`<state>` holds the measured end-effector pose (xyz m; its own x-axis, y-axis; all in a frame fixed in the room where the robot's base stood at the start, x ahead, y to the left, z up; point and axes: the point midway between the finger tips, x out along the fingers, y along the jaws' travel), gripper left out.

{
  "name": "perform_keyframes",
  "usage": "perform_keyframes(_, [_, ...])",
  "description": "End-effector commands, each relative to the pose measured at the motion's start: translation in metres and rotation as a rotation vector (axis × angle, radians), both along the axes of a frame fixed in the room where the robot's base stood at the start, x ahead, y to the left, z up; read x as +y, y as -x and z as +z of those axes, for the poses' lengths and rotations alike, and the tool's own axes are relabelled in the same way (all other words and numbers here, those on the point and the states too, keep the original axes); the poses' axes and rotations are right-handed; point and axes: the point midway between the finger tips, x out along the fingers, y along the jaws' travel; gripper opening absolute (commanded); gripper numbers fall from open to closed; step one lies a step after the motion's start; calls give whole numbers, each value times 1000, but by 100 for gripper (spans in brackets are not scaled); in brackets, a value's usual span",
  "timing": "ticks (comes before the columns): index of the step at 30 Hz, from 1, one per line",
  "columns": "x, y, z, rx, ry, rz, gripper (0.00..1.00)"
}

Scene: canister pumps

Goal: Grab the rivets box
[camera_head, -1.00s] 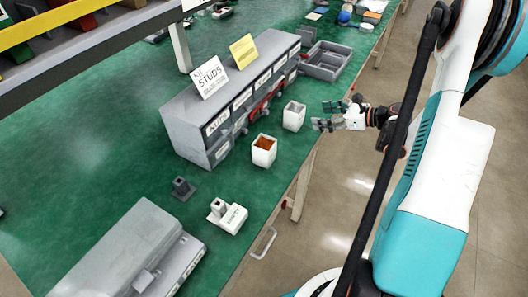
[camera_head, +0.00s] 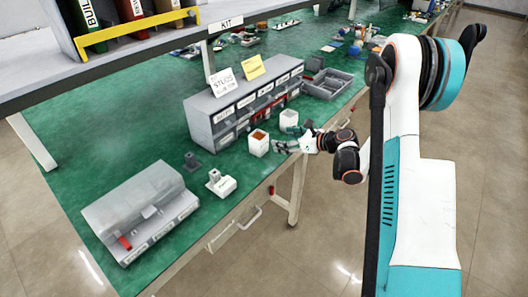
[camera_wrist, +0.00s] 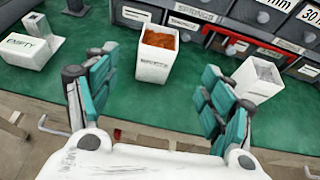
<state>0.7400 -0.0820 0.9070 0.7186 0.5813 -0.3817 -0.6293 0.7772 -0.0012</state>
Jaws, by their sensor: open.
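The rivets box is a small white open-topped box (camera_head: 259,146) with rust-orange contents, upright on the green bench top. In the wrist view it (camera_wrist: 154,66) stands just beyond my fingertips, between the two fingers in the picture, with a blurred label on its front. My gripper (camera_head: 288,139) is open and empty, beside the box on its right in the head view. In the wrist view its teal fingers (camera_wrist: 157,72) are spread wide, and no contact with the box shows.
A similar white box with grey contents (camera_head: 289,118) stands close by, near my right finger in the wrist view (camera_wrist: 258,80). A grey drawer cabinet (camera_head: 200,122) is behind. A white box labelled EMPTY (camera_wrist: 28,52) is at left. The bench's front edge runs below my gripper.

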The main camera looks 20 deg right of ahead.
Motion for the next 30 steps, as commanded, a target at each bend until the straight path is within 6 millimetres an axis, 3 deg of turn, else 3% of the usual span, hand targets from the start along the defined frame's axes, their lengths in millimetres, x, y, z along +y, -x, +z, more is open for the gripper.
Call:
perform_keyframes(13, [43, -52, -30, -1, -1, 1, 75])
perform_keyframes(23, [55, -65, -38, 0, 0, 1, 75])
perform_keyframes(30, [74, -86, -56, 0, -1, 2, 75])
